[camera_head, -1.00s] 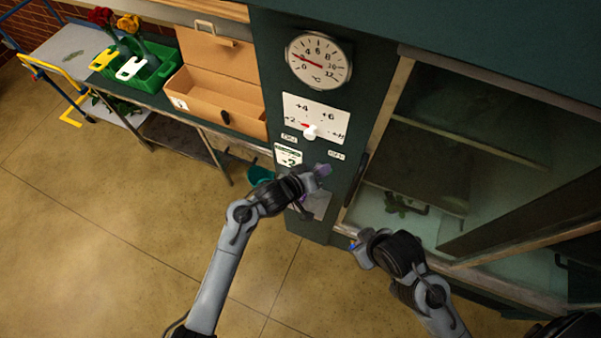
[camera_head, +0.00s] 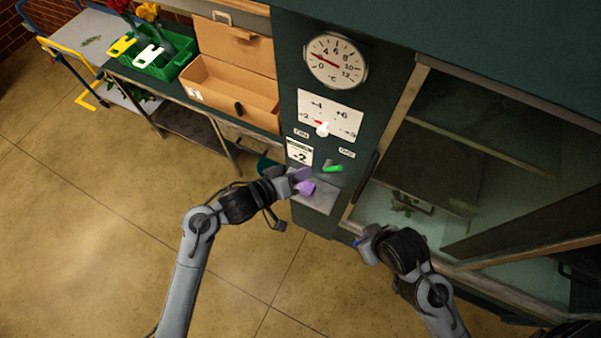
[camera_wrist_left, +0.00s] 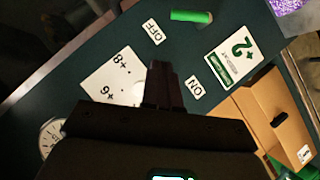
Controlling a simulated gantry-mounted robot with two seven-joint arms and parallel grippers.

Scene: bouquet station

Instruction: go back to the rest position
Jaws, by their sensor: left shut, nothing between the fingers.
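My right gripper (camera_head: 368,243) is low in front of the cabinet's glass door. Its fingers are too hidden to tell open from shut.
A round thermometer (camera_head: 337,60) and a scale plate (camera_head: 330,116) with a white knob are on the panel. A +2 card (camera_head: 299,152) hangs left of the lever. A cardboard box (camera_head: 236,88) and green crate (camera_head: 176,64) stand on the bench at left. The floor in front is clear.

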